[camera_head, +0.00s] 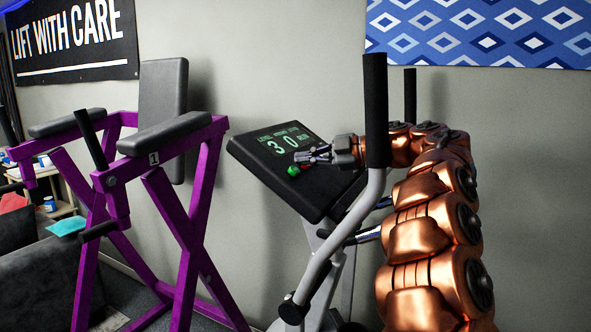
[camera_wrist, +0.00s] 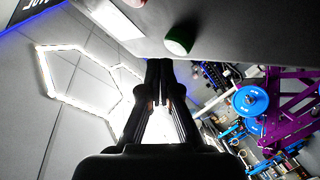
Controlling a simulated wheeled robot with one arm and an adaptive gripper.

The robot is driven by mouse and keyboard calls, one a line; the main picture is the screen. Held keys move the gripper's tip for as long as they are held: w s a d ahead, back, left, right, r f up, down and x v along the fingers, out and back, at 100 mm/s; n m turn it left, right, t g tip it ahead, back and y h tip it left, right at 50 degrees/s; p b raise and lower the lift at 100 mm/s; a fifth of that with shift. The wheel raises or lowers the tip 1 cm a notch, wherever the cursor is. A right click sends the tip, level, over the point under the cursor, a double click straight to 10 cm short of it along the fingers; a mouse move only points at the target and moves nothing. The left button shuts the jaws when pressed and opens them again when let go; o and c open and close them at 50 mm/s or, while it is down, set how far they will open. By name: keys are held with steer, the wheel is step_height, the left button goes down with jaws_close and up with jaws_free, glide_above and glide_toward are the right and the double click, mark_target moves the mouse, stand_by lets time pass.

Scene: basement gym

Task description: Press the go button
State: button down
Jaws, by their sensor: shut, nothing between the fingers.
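The exercise machine's dark console (camera_head: 258,160) has a lit screen (camera_head: 283,141) showing a green "30". A round green button (camera_head: 293,170) stands out on the console below the screen. In the wrist view the green button (camera_wrist: 179,41) is just beyond and slightly right of my fingertips. My gripper (camera_head: 303,157) is beside the button, over the console; it also shows in the wrist view (camera_wrist: 160,66), with its fingers shut and empty. A gap shows between fingertips and button in the wrist view. A small red spot, partly hidden, shows beside the green button in the head view.
The machine's upright black handle (camera_head: 376,110) stands in front of my forearm, and a second handle (camera_head: 410,95) is behind. A purple exercise frame (camera_head: 170,190) stands to the left. The grey wall is close behind the console.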

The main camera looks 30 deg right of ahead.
steer(key=r+p, duration=0.1)
steer(key=s+d+r+p, duration=0.1)
steer(key=s+r+p, duration=0.1)
steer(key=r, duration=0.1)
steer(key=shift+s+d+r+p, duration=0.1)
steer(key=shift+s+d+p, duration=0.1)
steer(key=shift+p, duration=0.15)
stand_by(0.8)
